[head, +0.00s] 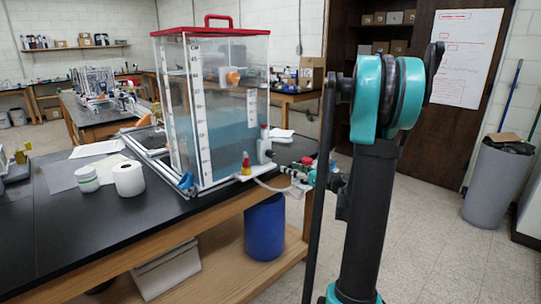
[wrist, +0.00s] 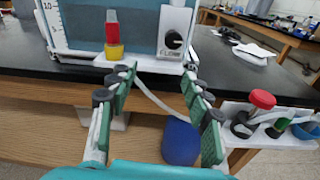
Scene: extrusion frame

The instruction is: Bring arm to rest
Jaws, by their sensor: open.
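My gripper (wrist: 160,105) is open in the wrist view, with green pads on both fingers and nothing between them. It hangs in front of the clear water tank (head: 225,110), near its lower front edge; the tank also shows in the wrist view (wrist: 145,25). A red and yellow fitting (wrist: 113,35) stands at the tank's base beyond the left finger; it also shows in the head view (head: 246,164). In the head view my teal and dark arm stands upright at the right, and my gripper cannot be made out there.
A valve assembly with a red knob (wrist: 262,99) lies right of my gripper. A blue drum (head: 264,228) stands below. A grey bin (head: 495,180) is at the right; floor between is clear.

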